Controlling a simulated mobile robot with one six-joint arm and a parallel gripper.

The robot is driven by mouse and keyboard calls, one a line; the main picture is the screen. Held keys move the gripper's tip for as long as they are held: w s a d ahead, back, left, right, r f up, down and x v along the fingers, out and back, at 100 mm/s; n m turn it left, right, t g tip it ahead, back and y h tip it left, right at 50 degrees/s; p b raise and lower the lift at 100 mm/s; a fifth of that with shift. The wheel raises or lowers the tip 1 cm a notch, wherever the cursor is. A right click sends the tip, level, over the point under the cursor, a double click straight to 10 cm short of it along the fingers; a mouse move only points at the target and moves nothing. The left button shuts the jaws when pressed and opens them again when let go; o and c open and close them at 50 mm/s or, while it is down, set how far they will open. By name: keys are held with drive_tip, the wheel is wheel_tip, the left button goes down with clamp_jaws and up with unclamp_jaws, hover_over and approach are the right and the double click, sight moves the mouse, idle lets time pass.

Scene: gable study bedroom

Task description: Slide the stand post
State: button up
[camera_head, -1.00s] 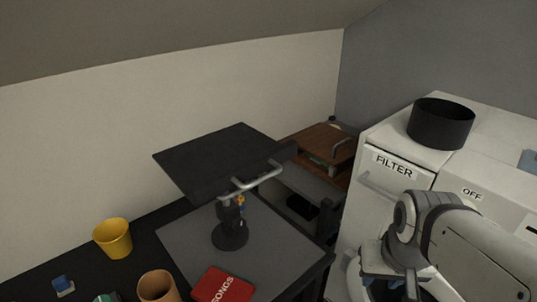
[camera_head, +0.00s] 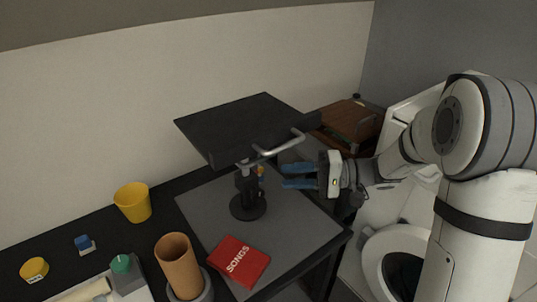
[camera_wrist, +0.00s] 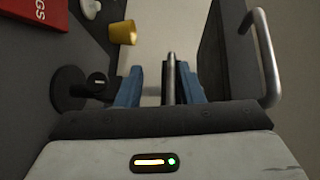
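The stand has a tilted black top (camera_head: 245,122), a dark post (camera_head: 244,184) and a round base (camera_head: 248,208) on a grey mat (camera_head: 310,228). A grey bar handle (camera_head: 283,146) runs along the top's near edge. It also shows in the wrist view (camera_wrist: 272,60). My gripper (camera_head: 284,176) is to the right of the post and below the top. Its blue fingers are apart. In the wrist view a grey upright bar (camera_wrist: 171,72) shows between the fingertips (camera_wrist: 164,80); I cannot tell whether they touch it. The base (camera_wrist: 68,88) is at left there.
A red songs book (camera_head: 239,261) lies in front of the stand. A brown cup (camera_head: 178,265), yellow pot (camera_head: 133,202), yellow bowl (camera_head: 34,270) and small blue item (camera_head: 84,244) are at left. A brown case (camera_head: 348,124) is behind. A white toilet (camera_head: 391,250) stands at right.

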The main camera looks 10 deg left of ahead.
sight(264, 159)
drive_tip(key=w+a+y, duration=0.1)
drive_tip(key=a, duration=0.1)
drive_tip(key=w+a+t+y, duration=0.1)
drive_tip(key=a, duration=0.2)
drive_tip(key=w+a+y+p, duration=0.1)
drive_tip(key=w+a, duration=0.1)
drive_tip(key=a, duration=0.1)
drive_tip(key=shift+a+r, duration=0.2)
drive_tip(key=shift+r, duration=0.2)
drive_tip(key=shift+t, duration=0.3)
drive_tip(key=shift+d, duration=0.1)
clamp_jaws()
